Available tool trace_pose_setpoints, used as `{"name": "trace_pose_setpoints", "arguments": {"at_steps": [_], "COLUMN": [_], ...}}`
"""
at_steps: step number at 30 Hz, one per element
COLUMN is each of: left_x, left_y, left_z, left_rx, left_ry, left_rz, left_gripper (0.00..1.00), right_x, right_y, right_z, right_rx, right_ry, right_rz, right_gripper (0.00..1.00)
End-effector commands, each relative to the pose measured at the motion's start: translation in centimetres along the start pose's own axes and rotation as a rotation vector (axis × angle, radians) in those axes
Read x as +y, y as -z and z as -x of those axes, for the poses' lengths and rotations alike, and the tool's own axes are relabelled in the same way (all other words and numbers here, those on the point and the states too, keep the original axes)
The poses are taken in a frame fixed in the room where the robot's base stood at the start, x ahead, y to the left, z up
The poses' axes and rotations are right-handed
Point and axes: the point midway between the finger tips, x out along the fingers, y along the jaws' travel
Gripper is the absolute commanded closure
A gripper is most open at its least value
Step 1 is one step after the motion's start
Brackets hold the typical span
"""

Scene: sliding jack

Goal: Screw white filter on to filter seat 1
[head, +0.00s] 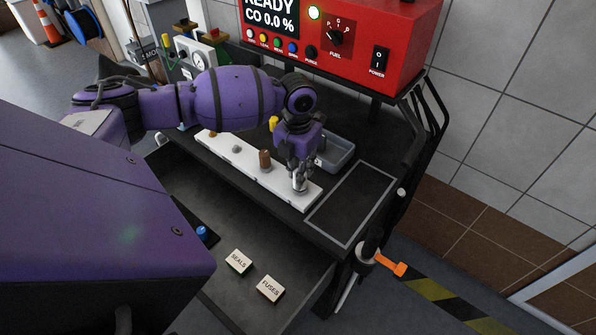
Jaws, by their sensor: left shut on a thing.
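A long white plate (310,194) lies on the dark cart top and carries the filter seats in a row. My left gripper (299,180) points down over the plate's right end and is shut on a small pale thing there, which looks like the white filter. The fingers hide most of it and the seat below, so I cannot tell whether it touches the seat. A brown cylinder (265,160) stands upright on the plate left of the gripper. A grey knob-like seat (236,149) shows further left. My right gripper is not in view.
A grey tray (338,156) sits behind the gripper. A red analyzer (340,45) stands at the back. An open drawer in front holds SEALS (238,262) and FUSES (271,288) boxes and a blue item (201,233). The outlined area (352,205) at right is empty.

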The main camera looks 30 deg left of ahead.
Motion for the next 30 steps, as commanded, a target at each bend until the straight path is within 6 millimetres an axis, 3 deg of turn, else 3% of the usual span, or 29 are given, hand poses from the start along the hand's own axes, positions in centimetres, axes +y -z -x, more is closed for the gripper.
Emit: {"name": "trace_pose_setpoints", "arguments": {"at_steps": [8,14,15,19,27,30], "left_x": [-0.01,-0.03,-0.03,-0.04,-0.05,-0.04], "left_y": [-0.24,-0.22,-0.22,-0.22,-0.20,-0.13], "left_z": [-0.06,-0.10,-0.10,-0.10,-0.10,-0.11], "left_rx": [0.003,0.004,0.004,0.004,0.004,0.004], "left_ry": [0.000,0.001,0.001,0.001,0.001,0.001], "left_rz": [-0.397,-0.433,-0.432,-0.431,-0.428,-0.337], "left_gripper": [1.00,1.00,0.78,0.61,0.58,0.58], "right_x": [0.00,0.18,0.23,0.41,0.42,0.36], "right_y": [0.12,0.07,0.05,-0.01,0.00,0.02], "right_z": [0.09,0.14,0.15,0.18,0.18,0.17], "right_rx": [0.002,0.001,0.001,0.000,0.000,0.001], "right_ry": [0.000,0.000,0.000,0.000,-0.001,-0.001], "right_rz": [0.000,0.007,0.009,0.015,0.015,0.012], "right_gripper": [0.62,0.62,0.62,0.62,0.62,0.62]}}
